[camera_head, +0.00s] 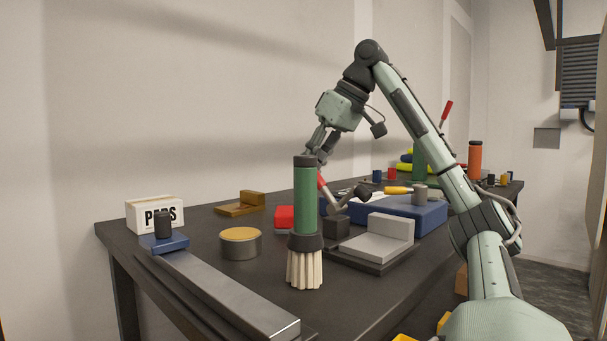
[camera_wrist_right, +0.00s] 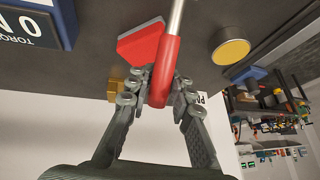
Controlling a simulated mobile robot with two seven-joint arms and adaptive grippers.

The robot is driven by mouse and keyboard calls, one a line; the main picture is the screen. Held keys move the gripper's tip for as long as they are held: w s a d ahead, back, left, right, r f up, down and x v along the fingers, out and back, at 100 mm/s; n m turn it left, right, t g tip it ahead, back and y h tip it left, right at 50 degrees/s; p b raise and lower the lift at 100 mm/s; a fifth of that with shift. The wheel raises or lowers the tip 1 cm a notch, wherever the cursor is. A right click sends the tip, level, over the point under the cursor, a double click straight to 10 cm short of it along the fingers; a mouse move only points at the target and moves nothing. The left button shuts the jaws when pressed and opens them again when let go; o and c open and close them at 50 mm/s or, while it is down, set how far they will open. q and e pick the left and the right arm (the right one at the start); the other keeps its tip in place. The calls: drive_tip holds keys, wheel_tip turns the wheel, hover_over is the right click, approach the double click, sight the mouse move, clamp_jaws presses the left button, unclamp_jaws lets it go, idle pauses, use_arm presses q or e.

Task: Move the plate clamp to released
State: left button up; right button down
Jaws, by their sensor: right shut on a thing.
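The plate clamp has a red handle (camera_head: 321,182) on a metal rod, rising at a tilt from a dark base (camera_head: 337,226) beside a grey L-shaped block (camera_head: 382,236). My right gripper (camera_head: 318,158) reaches down from above onto the top of this handle. In the right wrist view the fingers (camera_wrist_right: 157,90) are shut around the red handle (camera_wrist_right: 166,58), with the rod running out beyond it. A green-handled brush (camera_head: 305,205) stands in front and hides part of the clamp and fingertips in the head view. My left gripper is not in view.
A red block (camera_head: 284,218), a round tin (camera_head: 240,242), a brass-coloured block (camera_head: 240,204) and a white labelled box (camera_head: 155,214) stand left of the clamp. A blue case (camera_head: 425,215) lies behind right. Another red handle (camera_head: 446,111) rises farther back. The front bench surface is partly clear.

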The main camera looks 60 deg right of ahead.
drive_tip(key=shift+d, duration=0.1)
drive_tip(key=c, duration=1.3)
unclamp_jaws()
drive_tip(key=shift+r, duration=0.15)
drive_tip(key=shift+s+r, duration=0.25)
drive_tip(key=shift+r, duration=0.2)
drive_tip(key=v, duration=1.1)
drive_tip(key=shift+f, duration=0.1)
